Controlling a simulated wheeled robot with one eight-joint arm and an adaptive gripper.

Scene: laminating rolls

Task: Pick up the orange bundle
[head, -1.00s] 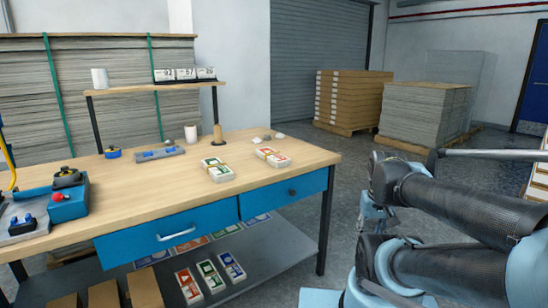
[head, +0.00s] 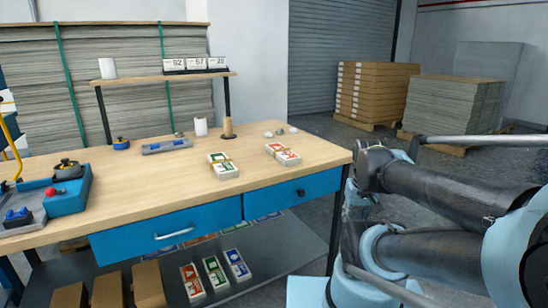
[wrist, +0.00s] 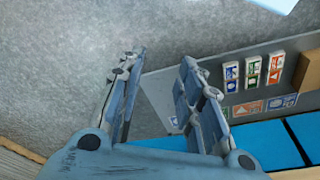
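An orange-marked bundle (head: 283,154) with a band lies on the wooden tabletop near its right end. A green-marked bundle (head: 223,166) lies to its left, apart from it. A red-orange bundle (head: 192,283) also lies on the lower shelf, beside a green one and a blue one; it shows in the wrist view too (wrist: 276,68). My gripper (wrist: 158,60) is open and empty, its two fingers apart over the grey floor and the shelf edge. In the head view my folded arm is right of the table. The tabletop bundles are not in the wrist view.
The wooden table (head: 140,200) has blue drawers (head: 165,232) and a small raised shelf (head: 165,78). White and brown rolls (head: 227,128) stand behind the bundles. Small pale lumps (head: 280,131) lie near the back edge. Stacked pallets (head: 450,110) stand behind at right.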

